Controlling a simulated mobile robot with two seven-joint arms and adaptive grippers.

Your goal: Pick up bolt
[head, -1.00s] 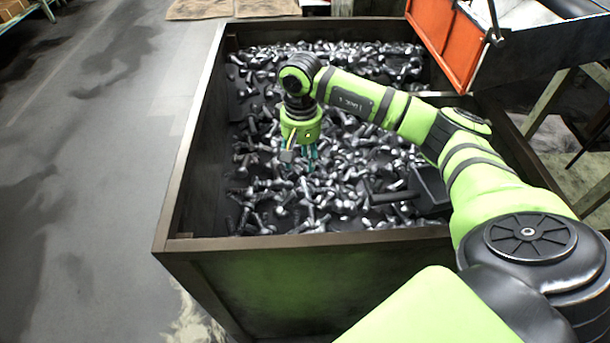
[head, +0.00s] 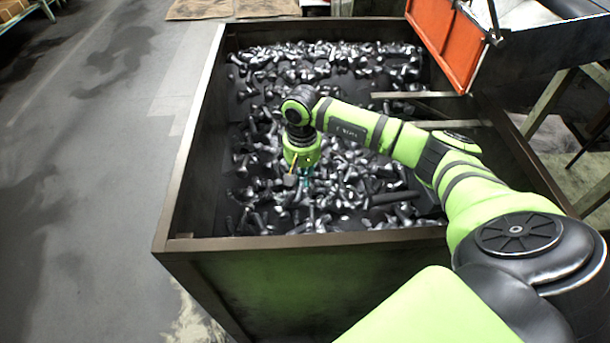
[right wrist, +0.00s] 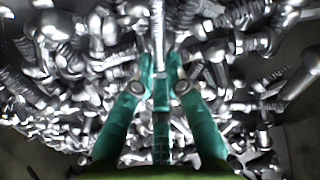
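Many loose silver and dark bolts (head: 345,190) lie in a heap inside a large dark metal bin (head: 320,240). My right gripper (head: 304,188) points down into the near-middle of the heap, its teal fingers partly hidden among bolts. In the right wrist view the teal fingers (right wrist: 160,70) converge, their tips close together. A bright bolt shank (right wrist: 158,28) shows at and just beyond the tips. I cannot tell whether the fingers clamp it. Other bolts crowd around the fingers. My left gripper is in neither view.
The bin walls rise above the heap on all sides. An orange panel (head: 447,45) stands at the back right. Beams (head: 420,95) show over the bin's right side. Clear grey floor (head: 90,200) lies to the left.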

